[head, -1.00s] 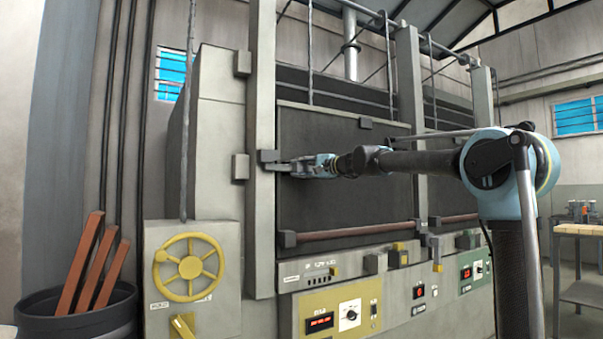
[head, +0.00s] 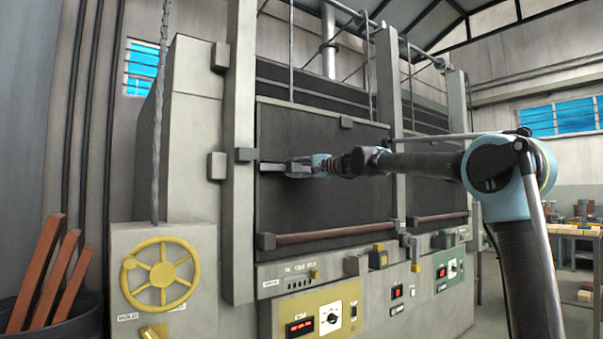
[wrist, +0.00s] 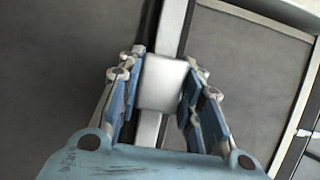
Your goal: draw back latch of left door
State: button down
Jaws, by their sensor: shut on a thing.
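The left door (head: 330,210) is a large dark grey panel on the furnace front, with a reddish-brown bar along its bottom. At its upper left edge the latch shows as a thin light bar (head: 272,166) between a dark keeper block (head: 246,155) on the pale post and my gripper (head: 302,167). In the wrist view the latch's pale grey block (wrist: 162,82) sits between the blue-padded fingers of my gripper (wrist: 165,88), on a light metal bar. My gripper is shut on this block. The fingers partly hide the latch in the head view.
A yellow handwheel (head: 160,274) on a grey box stands left of the door. Control panels (head: 322,315) run below it, and a second dark door (head: 435,180) is to the right. A dark bin (head: 60,325) with reddish bars is at lower left.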

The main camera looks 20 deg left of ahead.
jog(key=shift+w+d+f, duration=0.1)
jog(key=shift+w+d, duration=0.05)
jog(key=c, duration=1.1)
grip_release()
jog(key=shift+w, duration=0.15)
jog(key=d, duration=0.4)
jog(key=s+d, duration=0.1)
jog(key=d, duration=0.3)
jog(key=s+d, duration=0.1)
jog(key=d, duration=0.2)
jog(key=shift+s+d, duration=0.15)
jog(key=shift+d, duration=0.25)
